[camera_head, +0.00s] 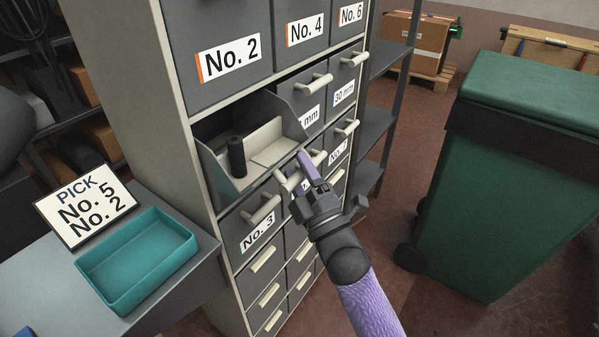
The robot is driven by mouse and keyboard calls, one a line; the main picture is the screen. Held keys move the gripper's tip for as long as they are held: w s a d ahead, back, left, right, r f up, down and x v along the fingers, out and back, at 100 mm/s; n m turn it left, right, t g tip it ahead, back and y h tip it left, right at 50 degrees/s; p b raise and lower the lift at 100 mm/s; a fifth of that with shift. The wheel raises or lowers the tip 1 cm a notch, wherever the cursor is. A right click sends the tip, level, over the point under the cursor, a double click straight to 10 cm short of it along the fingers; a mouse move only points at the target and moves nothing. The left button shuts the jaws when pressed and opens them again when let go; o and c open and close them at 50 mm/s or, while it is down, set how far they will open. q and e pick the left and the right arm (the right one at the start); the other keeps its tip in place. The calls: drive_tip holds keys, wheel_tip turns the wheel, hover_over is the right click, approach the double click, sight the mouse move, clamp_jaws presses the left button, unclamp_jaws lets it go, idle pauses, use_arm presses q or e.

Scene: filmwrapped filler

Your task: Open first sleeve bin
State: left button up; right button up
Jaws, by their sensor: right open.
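A grey cabinet (190,150) of labelled bins stands in the middle. One bin (211,183) in its left column, below the No. 2 bin (231,85), is pulled out and shows its inside. A dark upright roll (237,157) and pale divider pieces (270,150) are in it. My right gripper (300,172) is open at the right front corner of this bin, beside a pale handle. I cannot tell whether it touches the handle. The gripper hides part of the labels behind it. My left gripper is not in view.
A sign (87,205) reading "PICK No. 5 No. 2" and an empty teal tray (137,260) are on the grey bench (40,290) at left. A large green wheeled container (505,170) stands at right. Floor between it and the cabinet is clear.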

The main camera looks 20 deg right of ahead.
drive_tip(key=shift+c, duration=0.2)
clamp_jaws()
idle(1.2)
